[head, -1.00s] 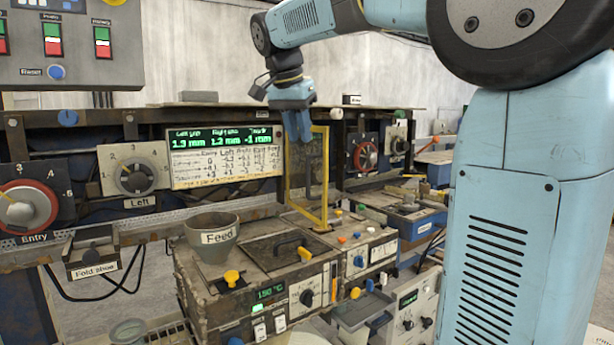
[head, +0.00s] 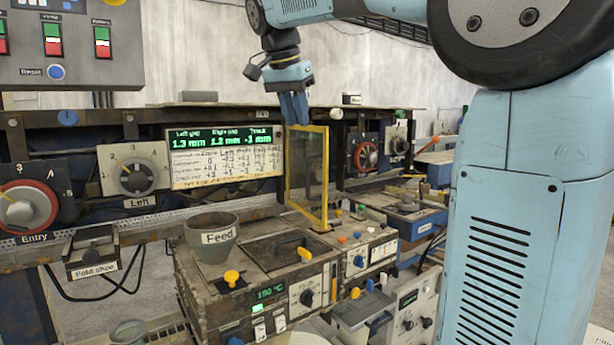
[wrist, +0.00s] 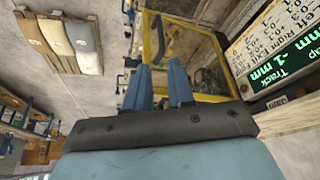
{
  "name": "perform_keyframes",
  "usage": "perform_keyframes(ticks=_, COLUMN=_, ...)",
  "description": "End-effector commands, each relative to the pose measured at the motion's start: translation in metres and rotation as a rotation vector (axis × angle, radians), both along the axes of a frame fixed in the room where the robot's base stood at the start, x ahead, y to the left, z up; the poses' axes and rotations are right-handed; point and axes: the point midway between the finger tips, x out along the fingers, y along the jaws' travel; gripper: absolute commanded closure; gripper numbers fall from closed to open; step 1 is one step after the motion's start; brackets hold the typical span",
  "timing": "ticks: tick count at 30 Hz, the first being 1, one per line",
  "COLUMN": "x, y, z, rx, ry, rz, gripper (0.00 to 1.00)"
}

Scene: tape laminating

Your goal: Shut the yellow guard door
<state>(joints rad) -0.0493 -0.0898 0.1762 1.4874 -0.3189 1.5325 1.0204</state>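The guard door (head: 325,178) is a yellow frame with a see-through pane. It stands upright on the right part of the feed machine, its face turned at an angle to the back panel. My gripper (head: 293,121) points down at the door's top left corner in the head view; whether it touches is unclear. In the wrist view the blue fingers of my gripper (wrist: 160,66) are apart with nothing between them. The yellow door frame (wrist: 205,97) shows just behind and right of them. The door's hinge and latch cannot be made out.
A Feed cup (head: 212,236) and a black handle (head: 296,243) sit on the machine left of the door. The back panel holds a lit display (head: 222,158) and dials. A blue box (head: 420,222) stands to the right. Open air lies above the panel.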

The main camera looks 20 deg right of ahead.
Motion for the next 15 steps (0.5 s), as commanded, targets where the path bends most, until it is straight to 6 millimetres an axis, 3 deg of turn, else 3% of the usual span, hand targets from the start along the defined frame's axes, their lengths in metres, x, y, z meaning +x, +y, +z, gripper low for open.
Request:
perform_keyframes(ticks=8, x=-0.001, y=0.001, z=0.003, rx=0.001, ry=-0.001, rz=0.0, gripper=0.77)
perform_keyframes(ticks=15, x=-0.009, y=0.01, z=0.032, rx=0.001, ry=-0.003, rz=0.001, gripper=0.77)
